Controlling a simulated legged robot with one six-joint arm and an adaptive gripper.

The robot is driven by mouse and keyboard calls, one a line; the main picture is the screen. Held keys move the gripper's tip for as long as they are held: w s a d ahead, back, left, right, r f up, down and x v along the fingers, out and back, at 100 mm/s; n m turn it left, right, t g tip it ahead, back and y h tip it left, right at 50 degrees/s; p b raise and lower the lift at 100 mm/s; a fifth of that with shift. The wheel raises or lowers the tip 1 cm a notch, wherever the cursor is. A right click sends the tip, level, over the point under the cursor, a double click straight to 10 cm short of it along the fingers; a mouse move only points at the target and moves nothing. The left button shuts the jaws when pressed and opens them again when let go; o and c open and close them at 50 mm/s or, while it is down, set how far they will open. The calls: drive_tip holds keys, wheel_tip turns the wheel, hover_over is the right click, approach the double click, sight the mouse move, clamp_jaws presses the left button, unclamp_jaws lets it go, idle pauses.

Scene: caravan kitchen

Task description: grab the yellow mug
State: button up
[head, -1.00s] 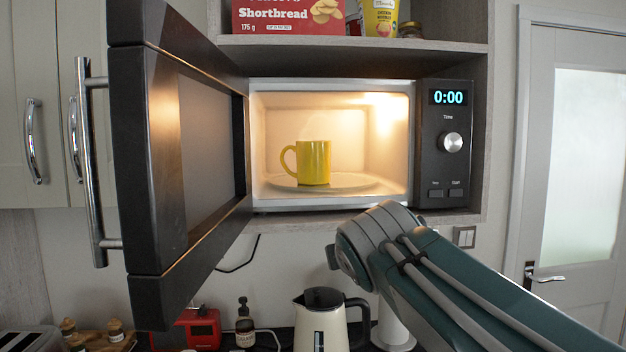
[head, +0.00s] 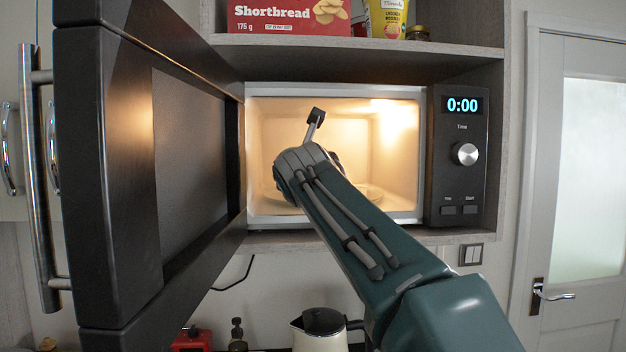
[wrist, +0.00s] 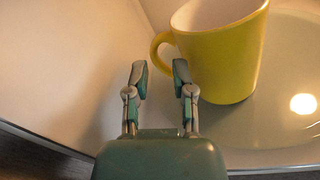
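The yellow mug (wrist: 222,55) stands upright on the glass plate (wrist: 290,70) inside the microwave, with its handle (wrist: 160,50) towards the left in the wrist view. My gripper (wrist: 159,76) is open, its two fingers apart with nothing held between them. The right finger's tip appears close to the handle and the mug's side; I cannot tell whether it touches. In the head view my arm reaches into the microwave (head: 420,155) and hides the mug. The plate's edge (head: 372,192) shows beside my arm.
The open microwave door (head: 195,150) stands to the left of the opening. Its control panel (head: 457,155) is on the right. A shelf above holds a shortbread box (head: 290,14) and a yellow pot (head: 385,18). A kettle (head: 320,335) stands below.

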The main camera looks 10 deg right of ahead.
drive_tip(key=shift+w+a, duration=0.25)
drive_tip(key=shift+a, duration=0.1)
drive_tip(key=w, duration=0.4)
drive_tip(key=shift+a+f, duration=0.3)
drive_tip(key=shift+w+d, duration=0.1)
drive_tip(key=shift+w, duration=0.25)
drive_tip(key=shift+a+r, duration=0.1)
drive_tip(key=shift+a, duration=0.15)
clamp_jaws()
